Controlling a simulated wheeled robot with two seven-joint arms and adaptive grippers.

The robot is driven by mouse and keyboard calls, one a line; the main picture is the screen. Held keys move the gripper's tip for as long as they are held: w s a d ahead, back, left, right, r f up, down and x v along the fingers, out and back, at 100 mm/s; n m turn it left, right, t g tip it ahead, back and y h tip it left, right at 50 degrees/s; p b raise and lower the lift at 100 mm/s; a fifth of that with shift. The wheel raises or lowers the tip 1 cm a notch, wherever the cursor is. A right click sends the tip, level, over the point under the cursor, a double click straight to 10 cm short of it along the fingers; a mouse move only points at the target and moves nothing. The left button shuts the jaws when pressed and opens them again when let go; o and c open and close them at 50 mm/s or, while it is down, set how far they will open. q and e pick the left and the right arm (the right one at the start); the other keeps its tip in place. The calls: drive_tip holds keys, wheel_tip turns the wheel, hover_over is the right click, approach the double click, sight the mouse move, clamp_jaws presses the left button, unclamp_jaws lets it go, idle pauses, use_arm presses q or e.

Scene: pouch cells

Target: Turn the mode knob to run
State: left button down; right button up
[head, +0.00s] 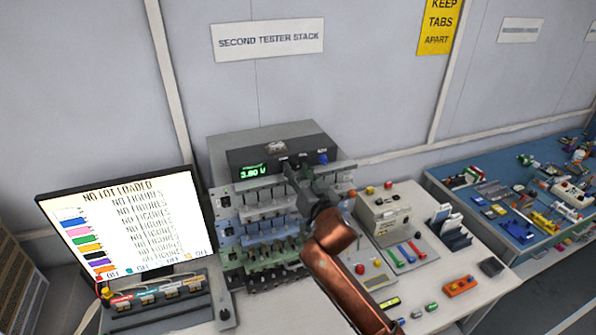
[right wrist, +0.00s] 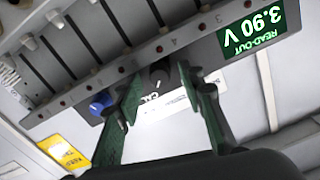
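The tester unit (head: 240,158) is a dark box with a green read-out on top of the second tester stack. A small black knob (right wrist: 160,72), likely the mode knob, sits on its face in the right wrist view, which is upside down. My right gripper (right wrist: 160,82) is open, with its two green fingertips on either side of this knob and gaps showing. A label beside the knob is partly hidden, so its setting cannot be read. In the head view my right gripper (head: 292,168) is in front of the unit and covers the knob. My left gripper is not in view.
A blue knob (right wrist: 100,105) sits close beside one finger; it also shows in the head view (head: 323,158). Racks of cell slots (head: 262,232) lie below the unit. A monitor (head: 125,225) stands left. A bench with coloured parts (head: 410,250) is right.

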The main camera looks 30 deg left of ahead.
drive_tip(key=shift+c, duration=0.2)
clamp_jaws()
drive_tip(key=shift+n, duration=0.4)
drive_tip(key=n+p, duration=0.2)
drive_tip(key=shift+n, duration=0.3)
drive_tip(key=shift+n+p, duration=0.65)
drive_tip(key=shift+n, duration=1.15)
drive_tip(key=shift+o, duration=0.2)
unclamp_jaws()
